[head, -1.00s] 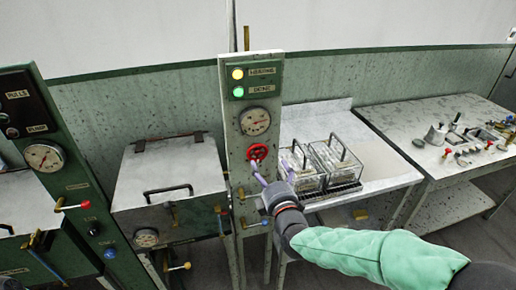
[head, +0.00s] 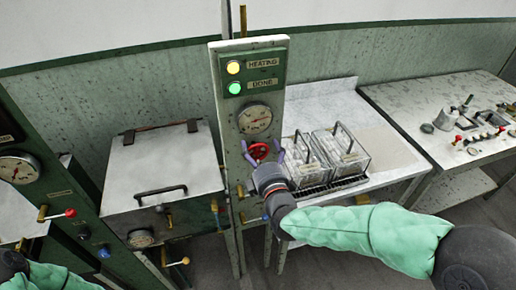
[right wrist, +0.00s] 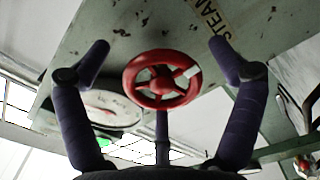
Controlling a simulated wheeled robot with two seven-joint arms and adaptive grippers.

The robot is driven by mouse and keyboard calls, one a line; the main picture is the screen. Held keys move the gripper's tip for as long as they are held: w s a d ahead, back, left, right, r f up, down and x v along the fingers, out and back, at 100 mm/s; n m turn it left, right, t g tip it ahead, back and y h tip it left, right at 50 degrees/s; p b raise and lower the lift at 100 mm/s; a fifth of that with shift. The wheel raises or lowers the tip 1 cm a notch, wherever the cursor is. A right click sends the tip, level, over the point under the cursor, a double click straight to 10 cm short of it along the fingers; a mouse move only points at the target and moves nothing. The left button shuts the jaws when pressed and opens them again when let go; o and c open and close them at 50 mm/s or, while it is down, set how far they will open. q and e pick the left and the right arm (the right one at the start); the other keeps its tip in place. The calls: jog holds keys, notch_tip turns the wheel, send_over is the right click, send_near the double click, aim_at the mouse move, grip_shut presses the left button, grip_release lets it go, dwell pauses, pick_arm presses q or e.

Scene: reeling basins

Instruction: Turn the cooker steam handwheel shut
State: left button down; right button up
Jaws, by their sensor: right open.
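The red steam handwheel (head: 259,150) is on the front of the green-grey control post (head: 231,110), below a round gauge (head: 255,119). My right gripper (head: 263,157) is open in front of it, with one finger on each side of the wheel. In the right wrist view the handwheel (right wrist: 162,80) shows between the two spread purple fingers of the right gripper (right wrist: 161,52), which look apart from its rim. Part of a "STEAM" label (right wrist: 207,18) shows beside it.
A lit yellow lamp and a lit green lamp (head: 234,88) top the post. A lidded metal cooker box (head: 163,165) stands left of it. Clear baskets (head: 341,152) stand on the table just right of my gripper. Small valve levers (head: 253,219) stick out below.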

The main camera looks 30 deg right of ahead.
jog(key=shift+a, duration=0.1)
jog(key=c, duration=1.1)
